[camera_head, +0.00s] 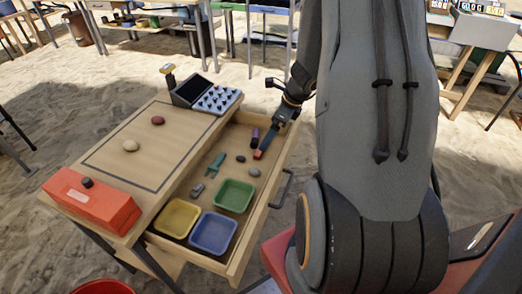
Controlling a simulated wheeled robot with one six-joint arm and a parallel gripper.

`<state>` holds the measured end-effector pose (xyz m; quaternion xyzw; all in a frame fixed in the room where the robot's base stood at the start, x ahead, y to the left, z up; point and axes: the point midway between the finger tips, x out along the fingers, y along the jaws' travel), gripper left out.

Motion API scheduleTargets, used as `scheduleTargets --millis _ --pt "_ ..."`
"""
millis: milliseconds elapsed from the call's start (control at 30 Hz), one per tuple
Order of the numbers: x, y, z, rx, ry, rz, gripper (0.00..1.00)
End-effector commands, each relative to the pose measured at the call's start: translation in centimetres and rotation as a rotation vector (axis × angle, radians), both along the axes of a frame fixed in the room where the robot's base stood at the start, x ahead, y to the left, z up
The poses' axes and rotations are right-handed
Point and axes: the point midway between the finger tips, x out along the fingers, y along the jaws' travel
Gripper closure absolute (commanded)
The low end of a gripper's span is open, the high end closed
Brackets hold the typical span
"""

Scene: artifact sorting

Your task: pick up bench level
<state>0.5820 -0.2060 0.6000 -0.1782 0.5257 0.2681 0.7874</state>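My gripper (268,138) reaches down into the open drawer (283,160) of the wooden table, near its back right. A small red piece (259,154) shows right at the fingertips; I cannot tell whether it is held or part of the gripper. A dark purple, rounded piece (255,136) lies just left of the fingers. No thing here can be made out for certain as the bench level. A teal tool (215,164) and a small grey block (197,190) lie further left in the drawer. The finger gap is too small to see.
Yellow (177,217), blue (213,233) and green (234,196) bins stand at the drawer's front. Small dark stones lie behind them. On the tabletop are an orange-red box (95,203), two stones and a control panel (215,98). My arm hides the right side.

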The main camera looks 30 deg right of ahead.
Motion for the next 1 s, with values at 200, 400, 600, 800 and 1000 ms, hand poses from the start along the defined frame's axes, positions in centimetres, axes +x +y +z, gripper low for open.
scheduleTargets --millis 200,400,600,800,1000 --pt "0.6 0.8 -2.2 0.001 0.002 0.005 0.0" --pt "1.5 1.7 -4.9 -0.001 0.002 0.007 0.0" --pt "1.9 1.9 -5.9 -0.001 0.0 0.007 0.0" --pt "1.9 1.9 -5.8 -0.002 0.0 0.007 0.02" --pt "1.8 1.9 -5.8 -0.001 0.0 0.007 0.29"
